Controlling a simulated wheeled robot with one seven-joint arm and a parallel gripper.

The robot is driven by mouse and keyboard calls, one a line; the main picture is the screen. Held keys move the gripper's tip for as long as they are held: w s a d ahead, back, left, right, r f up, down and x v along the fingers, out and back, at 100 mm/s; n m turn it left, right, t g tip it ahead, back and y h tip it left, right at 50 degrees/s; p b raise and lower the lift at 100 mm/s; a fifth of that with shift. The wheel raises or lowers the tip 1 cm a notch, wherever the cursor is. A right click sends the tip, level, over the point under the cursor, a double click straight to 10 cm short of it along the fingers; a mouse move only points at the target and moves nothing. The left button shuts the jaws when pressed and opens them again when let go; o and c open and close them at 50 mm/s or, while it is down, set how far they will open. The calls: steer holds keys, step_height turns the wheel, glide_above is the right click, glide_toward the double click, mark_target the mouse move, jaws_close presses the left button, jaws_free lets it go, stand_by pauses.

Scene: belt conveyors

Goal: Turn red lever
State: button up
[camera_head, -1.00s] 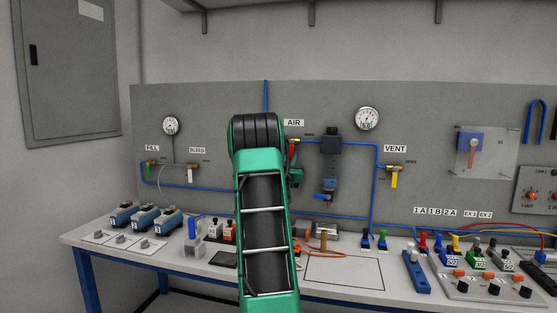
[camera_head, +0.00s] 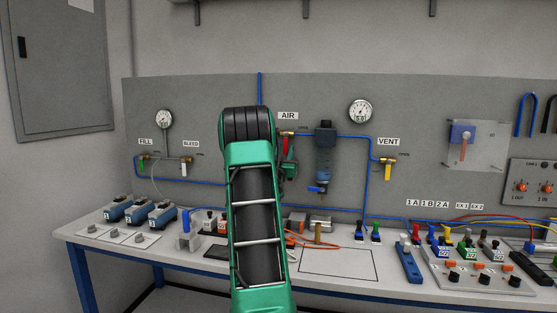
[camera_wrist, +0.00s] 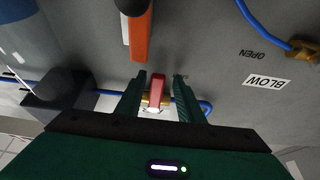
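The red lever (camera_head: 284,146) hangs down from a brass valve under the AIR label (camera_head: 288,116) on the grey panel, just right of my arm in the head view. In the wrist view a red lever (camera_wrist: 157,88) on a brass fitting lies between the two green fingers of my gripper (camera_wrist: 160,80). The fingers are apart, with a visible gap on each side of the lever. I cannot tell whether either finger touches it. My arm hides most of the gripper in the head view.
An orange bar (camera_wrist: 139,38) stands near the fingers in the wrist view, with a BLOW label (camera_wrist: 266,81) to the right. A blue filter unit (camera_head: 325,155) is right of the red lever. The VENT valve's yellow lever (camera_head: 389,172) is farther right. The bench (camera_head: 335,265) below is crowded.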

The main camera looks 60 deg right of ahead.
steer(key=v, duration=1)
steer(key=shift+a+f, duration=0.15)
steer(key=shift+a, duration=0.05)
stand_by(0.5)
steer(key=s+a+f+g+y, duration=0.25)
steer(key=a+f+y, duration=0.45)
steer(key=a, duration=0.5)
steer(key=s+a+f+g+y, duration=0.2)
steer(key=s+a+f+y, duration=0.35)
steer(key=a, duration=0.65)
steer(key=s+a+f+n+y, duration=0.2)
steer(key=a+n+y, duration=0.1)
steer(key=a, duration=0.6)
steer(key=s+a+f+n+y, duration=0.2)
steer(key=s+a+n+y, duration=0.1)
steer(key=a, duration=0.6)
steer(key=s+a+f+n+y, duration=0.2)
steer(key=a+n+y, duration=0.1)
steer(key=a, duration=0.6)
steer(key=shift+a+f+g, duration=0.2)
steer(key=shift+a+g, duration=0.15)
steer(key=shift+g, duration=0.1)
steer(key=shift+s+d+y, duration=0.1)
steer(key=shift+s+y, duration=0.1)
steer(key=shift+y, duration=0.05)
